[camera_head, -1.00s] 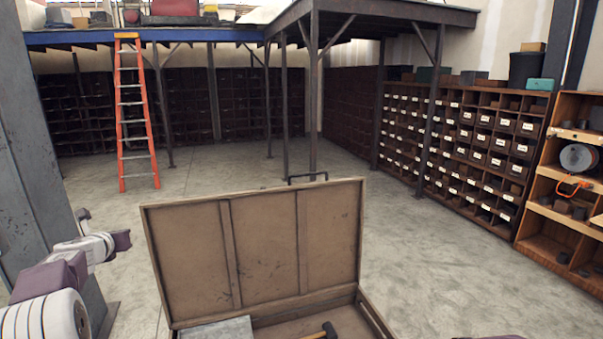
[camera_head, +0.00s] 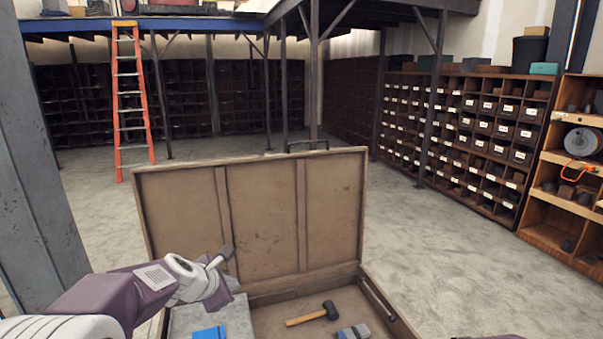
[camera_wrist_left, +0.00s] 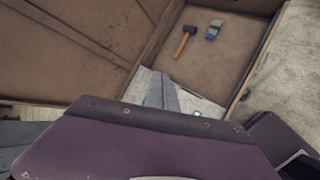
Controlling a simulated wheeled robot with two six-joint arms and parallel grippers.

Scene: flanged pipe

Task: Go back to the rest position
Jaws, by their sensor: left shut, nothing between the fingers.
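My left gripper (camera_wrist_left: 164,94) is shut and empty; its grey fingers show in the wrist view, over the grey panel in the open case. In the head view my left arm reaches in from the left, and the gripper end (camera_head: 233,285) is over the case's left part, in front of the raised lid (camera_head: 265,215). Its fingers are hard to make out there. My right gripper is not in view; only a purple sliver of my own body shows at the bottom edge.
The open wooden case holds a hammer (camera_head: 313,313), a grey-and-blue tool (camera_head: 354,332) and a grey panel (camera_head: 235,318) with a blue item (camera_head: 209,333). A grey column (camera_head: 40,180) stands left. An orange ladder (camera_head: 131,100) and shelves stand behind; the floor right of the case is clear.

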